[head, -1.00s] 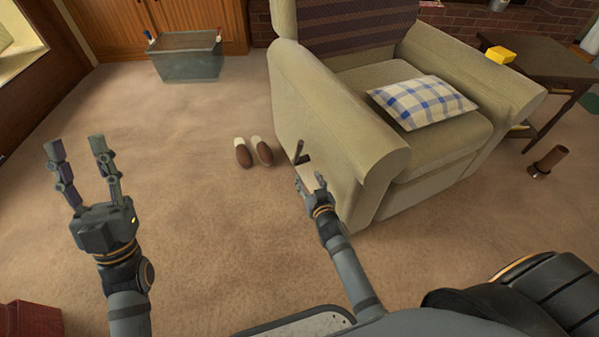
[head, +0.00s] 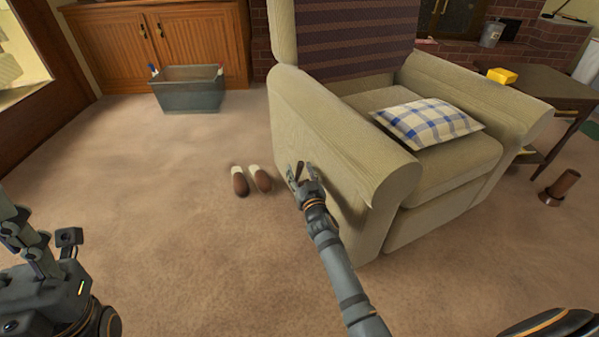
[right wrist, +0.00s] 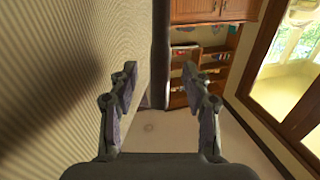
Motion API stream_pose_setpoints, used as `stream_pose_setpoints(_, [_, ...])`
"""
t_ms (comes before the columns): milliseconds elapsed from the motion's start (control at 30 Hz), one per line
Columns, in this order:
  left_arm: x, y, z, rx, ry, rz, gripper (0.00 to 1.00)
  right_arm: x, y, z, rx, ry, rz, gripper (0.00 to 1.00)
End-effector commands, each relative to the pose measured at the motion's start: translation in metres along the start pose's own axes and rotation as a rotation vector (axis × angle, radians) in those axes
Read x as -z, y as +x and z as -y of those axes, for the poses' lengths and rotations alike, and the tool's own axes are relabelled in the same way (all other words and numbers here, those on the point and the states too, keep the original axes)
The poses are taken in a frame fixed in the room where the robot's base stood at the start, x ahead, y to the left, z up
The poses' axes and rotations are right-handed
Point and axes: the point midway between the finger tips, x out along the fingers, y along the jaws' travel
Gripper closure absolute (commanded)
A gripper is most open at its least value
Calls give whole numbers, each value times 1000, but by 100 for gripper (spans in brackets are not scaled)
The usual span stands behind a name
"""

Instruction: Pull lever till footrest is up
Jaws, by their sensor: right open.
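The beige armchair (head: 335,145) stands right of centre in the head view. Its front panel (head: 440,210) hangs flat below the seat. The dark lever (head: 299,168) sticks up beside the chair's left-hand outer side. In the right wrist view the lever (right wrist: 161,45) is a dark upright bar between the fingertips. My right gripper (head: 303,174) is open, with one finger on each side of the lever; I cannot tell whether they touch it. My left gripper (head: 40,225) is at the lower left, partly cut off and empty, with its fingers seen nearly edge-on.
Slippers (head: 251,180) lie on the carpet left of the lever. A plaid cushion (head: 428,122) is on the seat. A grey bin (head: 188,90) stands before the wooden cabinet. A side table (head: 545,85) and brown cylinder (head: 560,188) are on the right. Carpet at left is clear.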

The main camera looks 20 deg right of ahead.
Motion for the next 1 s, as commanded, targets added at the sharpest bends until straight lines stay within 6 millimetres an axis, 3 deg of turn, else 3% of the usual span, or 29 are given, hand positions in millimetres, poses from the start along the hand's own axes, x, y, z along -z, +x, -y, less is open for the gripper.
stream_pose_setpoints(133, [-1,-4,-1,-2,1,2,60,-1,12,0,0,0,1,51])
stream_pose_setpoints(400, [-1,-4,-1,-2,1,2,60,0,13,0,-1,1,1,51])
stream_pose_setpoints(767, [-1,-4,-1,-2,1,2,60,0,13,0,-1,1,1,100])
stream_pose_setpoints(1000, [-1,-4,-1,-2,1,1,60,0,13,0,0,1,1,100])
